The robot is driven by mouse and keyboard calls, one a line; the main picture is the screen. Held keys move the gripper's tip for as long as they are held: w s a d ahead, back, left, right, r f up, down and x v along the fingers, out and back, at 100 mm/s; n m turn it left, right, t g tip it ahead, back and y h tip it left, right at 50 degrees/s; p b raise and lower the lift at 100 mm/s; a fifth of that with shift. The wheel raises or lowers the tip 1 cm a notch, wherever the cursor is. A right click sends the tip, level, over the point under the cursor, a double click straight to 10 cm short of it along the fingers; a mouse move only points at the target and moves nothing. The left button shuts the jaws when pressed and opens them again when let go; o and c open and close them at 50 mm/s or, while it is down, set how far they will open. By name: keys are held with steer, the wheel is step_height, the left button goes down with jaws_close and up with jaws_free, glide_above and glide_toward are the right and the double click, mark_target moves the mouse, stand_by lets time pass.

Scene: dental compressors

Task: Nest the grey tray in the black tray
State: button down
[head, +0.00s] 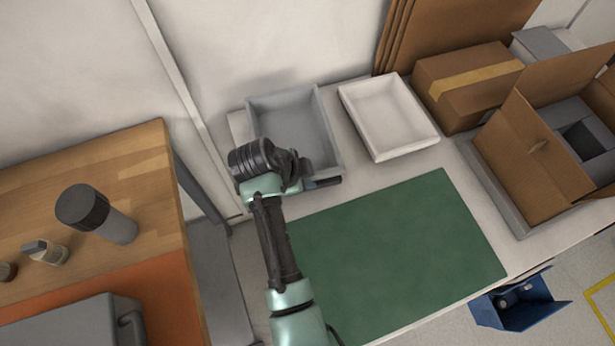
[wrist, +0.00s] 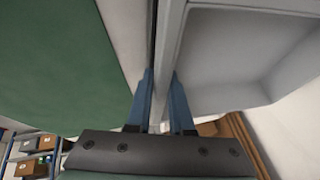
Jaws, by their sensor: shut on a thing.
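The grey tray (head: 330,150) is a shallow, open, empty tray at the back left of the white table in the head view. Its rim also shows in the wrist view (wrist: 171,45), running between the two fingers. My gripper (wrist: 161,95) is shut on this rim at the tray's near side. In the head view my gripper (head: 312,182) is partly hidden by my wrist, which also covers the tray's near left corner. I cannot tell whether the tray rests on the table or is slightly raised. I cannot make out a black tray in either view.
A white tray (head: 386,112) stands just right of the grey tray. A green mat (head: 400,255) lies clear in front. A closed carton (head: 465,85) and an open carton (head: 535,150) stand to the right. A wooden bench (head: 120,170) is at left.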

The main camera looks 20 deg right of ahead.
steer(key=shift+s+a+f, duration=0.1)
steer(key=shift+s+f, duration=0.15)
steer(key=shift+f, duration=0.3)
steer(key=shift+s+a+f, duration=0.1)
steer(key=shift+s+f, duration=0.15)
steer(key=shift+f, duration=0.25)
steer(key=c, duration=0.7)
jaws_free()
steer(key=shift+w+d, duration=0.1)
steer(key=shift+f, duration=0.1)
steer(key=v, duration=0.5)
steer(key=w+v, duration=0.1)
steer(key=v, duration=0.4)
steer(key=d+r+v, duration=0.1)
steer(key=v, duration=0.3)
steer(key=shift+w+r, duration=0.2)
steer(key=shift+r, duration=0.15)
